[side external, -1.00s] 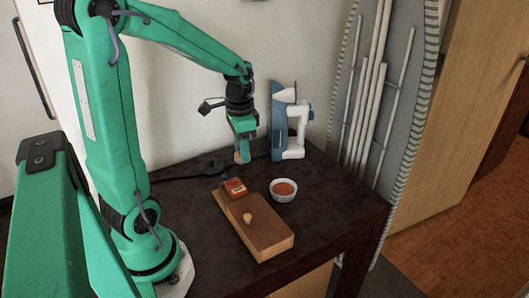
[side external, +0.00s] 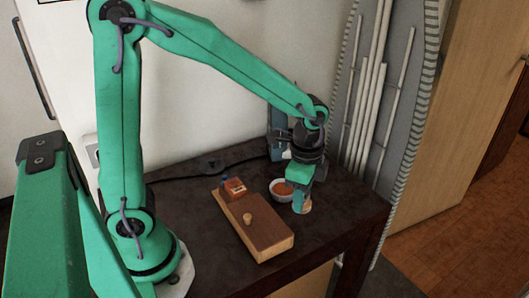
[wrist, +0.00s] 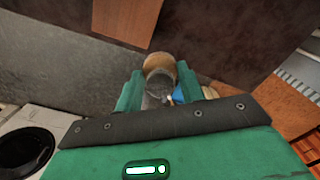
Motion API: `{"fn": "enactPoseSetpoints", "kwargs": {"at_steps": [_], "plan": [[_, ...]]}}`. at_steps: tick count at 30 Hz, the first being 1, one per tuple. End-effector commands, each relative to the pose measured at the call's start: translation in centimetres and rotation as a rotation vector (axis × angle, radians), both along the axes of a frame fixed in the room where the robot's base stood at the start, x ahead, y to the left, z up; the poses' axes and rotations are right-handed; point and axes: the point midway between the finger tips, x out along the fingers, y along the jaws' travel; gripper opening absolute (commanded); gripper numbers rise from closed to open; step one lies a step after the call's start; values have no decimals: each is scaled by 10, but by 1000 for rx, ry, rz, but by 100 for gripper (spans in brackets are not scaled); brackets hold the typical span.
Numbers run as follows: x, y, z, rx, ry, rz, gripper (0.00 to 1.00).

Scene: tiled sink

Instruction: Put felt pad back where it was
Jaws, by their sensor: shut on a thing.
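The felt pad seems to be the small tan round piece (side external: 305,208) at the tip of my gripper (side external: 300,200) in the side view. My gripper is shut on it. In the wrist view a tan round piece with a grey part (wrist: 158,63) sits between the two green fingers of my gripper (wrist: 158,88). The pad is just right of the white bowl (side external: 281,197), over the right part of the dark table (side external: 335,215). I cannot tell whether it touches the table. The fingers partly hide it.
A wooden block (side external: 263,232) lies left of the bowl, with a small peg (side external: 247,218) and a red-brown box (side external: 234,188) on it. The white-and-blue appliance (side external: 278,150) behind is mostly hidden by my arm. The table's front right is clear.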

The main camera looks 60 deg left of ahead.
Motion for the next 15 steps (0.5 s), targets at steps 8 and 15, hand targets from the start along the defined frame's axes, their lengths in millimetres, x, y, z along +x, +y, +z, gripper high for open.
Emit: {"fn": "enactPoseSetpoints", "kwargs": {"at_steps": [8,15], "plan": [[-10,-53,-6,0,0,-191,20],[-16,-72,-8,-1,-1,-260,20]]}}
